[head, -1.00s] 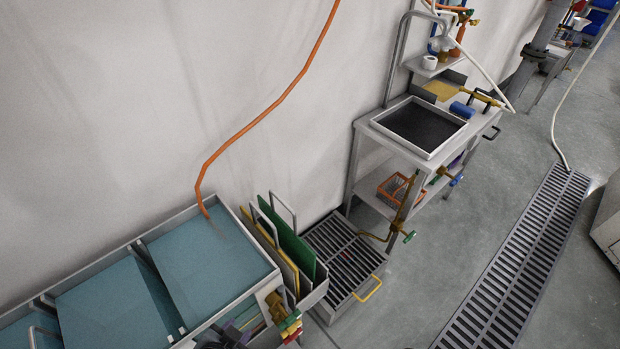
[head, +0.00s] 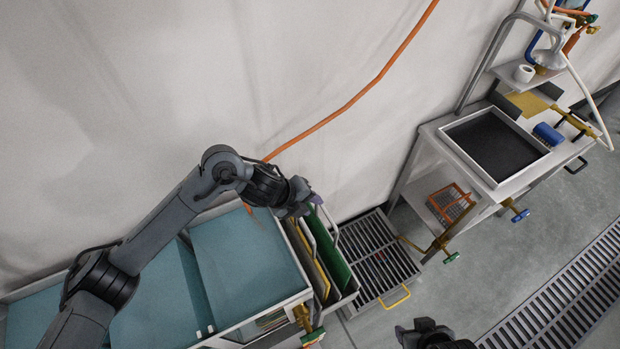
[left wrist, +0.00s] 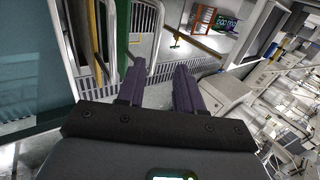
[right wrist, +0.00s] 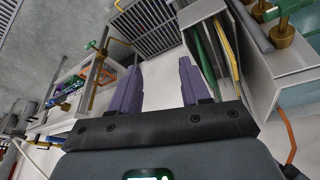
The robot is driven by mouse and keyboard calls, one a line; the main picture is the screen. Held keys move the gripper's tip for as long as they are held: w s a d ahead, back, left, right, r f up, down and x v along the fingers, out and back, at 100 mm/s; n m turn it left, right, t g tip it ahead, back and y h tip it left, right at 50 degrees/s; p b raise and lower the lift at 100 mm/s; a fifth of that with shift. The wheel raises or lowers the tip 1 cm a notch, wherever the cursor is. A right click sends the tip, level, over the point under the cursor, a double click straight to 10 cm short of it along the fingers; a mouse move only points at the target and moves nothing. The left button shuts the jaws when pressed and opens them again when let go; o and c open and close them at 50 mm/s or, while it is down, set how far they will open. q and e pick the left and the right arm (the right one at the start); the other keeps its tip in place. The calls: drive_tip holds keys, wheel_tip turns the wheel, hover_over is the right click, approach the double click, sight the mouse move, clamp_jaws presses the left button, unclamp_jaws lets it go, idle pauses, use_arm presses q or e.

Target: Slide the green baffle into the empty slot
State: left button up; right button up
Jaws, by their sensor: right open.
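The green baffle (head: 334,258) stands on edge in a grey rack (head: 345,296), beside a yellow baffle (head: 304,243). In the right wrist view the green baffle (right wrist: 203,58) leans between the rack's wall (right wrist: 185,15) and the yellow baffles (right wrist: 227,48). I cannot tell which gap is the empty slot. My left gripper (head: 312,202) hangs over the rack's back end near the green baffle's top; its purple fingers (left wrist: 160,82) are apart with nothing clearly between them. My right gripper (right wrist: 160,78) is open and empty; its arm shows at the head view's bottom edge.
A tank with teal panels (head: 245,265) stands left of the rack. A slatted grey box (head: 378,262) with a yellow handle is just to its right. A steel cart (head: 500,185) with a black tray stands further right. An orange hose (head: 345,108) runs along the wall.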

sight(326, 213)
use_arm(q)
drive_tip(key=x, duration=0.3)
drive_tip(key=b+x, duration=0.1)
drive_tip(key=x, duration=0.2)
drive_tip(key=s+x, duration=0.1)
drive_tip(key=x, duration=0.2)
drive_tip(key=shift+w+f+b, duration=0.1)
drive_tip(key=shift+f+b, duration=0.25)
drive_tip(key=shift+b, duration=0.05)
drive_tip(key=shift+w+d+f, duration=0.25)
drive_tip(key=shift+d+f, duration=0.1)
drive_tip(key=shift+f, duration=0.2)
use_arm(e)
drive_tip(key=s+f, duration=0.2)
drive_tip(key=f, duration=0.1)
use_arm(q)
drive_tip(key=shift+c, duration=0.5)
clamp_jaws()
use_arm(e)
drive_tip(key=shift+d, duration=0.1)
